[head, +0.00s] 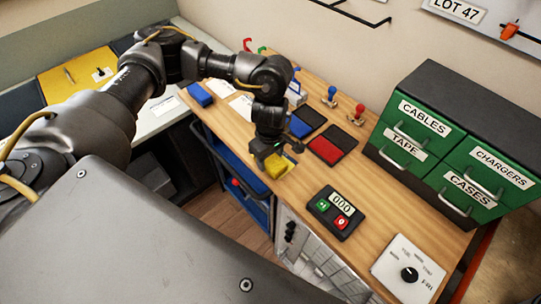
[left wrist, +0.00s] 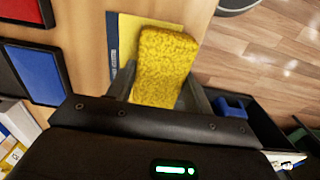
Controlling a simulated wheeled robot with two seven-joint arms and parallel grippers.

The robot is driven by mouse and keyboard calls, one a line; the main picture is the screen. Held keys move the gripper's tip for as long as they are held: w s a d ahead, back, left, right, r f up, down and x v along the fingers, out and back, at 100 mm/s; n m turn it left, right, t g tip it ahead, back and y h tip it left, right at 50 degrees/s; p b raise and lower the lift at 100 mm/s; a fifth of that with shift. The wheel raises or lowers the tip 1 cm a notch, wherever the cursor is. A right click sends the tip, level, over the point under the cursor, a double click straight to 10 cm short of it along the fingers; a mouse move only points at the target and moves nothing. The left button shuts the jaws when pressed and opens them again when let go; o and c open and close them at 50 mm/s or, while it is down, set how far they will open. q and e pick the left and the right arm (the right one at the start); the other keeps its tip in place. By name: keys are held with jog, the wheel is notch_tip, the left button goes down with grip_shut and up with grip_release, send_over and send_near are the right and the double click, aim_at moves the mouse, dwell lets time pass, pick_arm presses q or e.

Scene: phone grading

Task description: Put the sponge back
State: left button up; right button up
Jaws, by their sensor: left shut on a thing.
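The yellow sponge (head: 276,166) is at the front edge of the wooden bench. My left gripper (head: 272,156) is shut on it from above. In the left wrist view the sponge (left wrist: 163,65) sits between the two fingers, over a flat yellow patch with a dark blue strip (left wrist: 128,35) on the bench. I cannot tell whether the sponge touches that patch. My right gripper is not in view.
Blue and red pads (head: 327,150) lie behind the gripper. A black counter with green and red buttons (head: 336,212) and a white dial box (head: 408,270) stand to the right. Green drawers (head: 450,140) stand at the back right. A blue bin (head: 240,185) is below the bench edge.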

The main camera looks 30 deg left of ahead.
aim_at(270, 159)
pick_arm(q)
jog(key=shift+f, duration=0.15)
jog(key=o, duration=0.9)
jog(key=shift+r, duration=0.2)
jog(key=shift+w+r, duration=0.1)
jog(key=shift+r, duration=0.1)
notch_tip(270, 159, up, 12)
jog(key=b, duration=0.3)
jog(key=shift+f, duration=0.25)
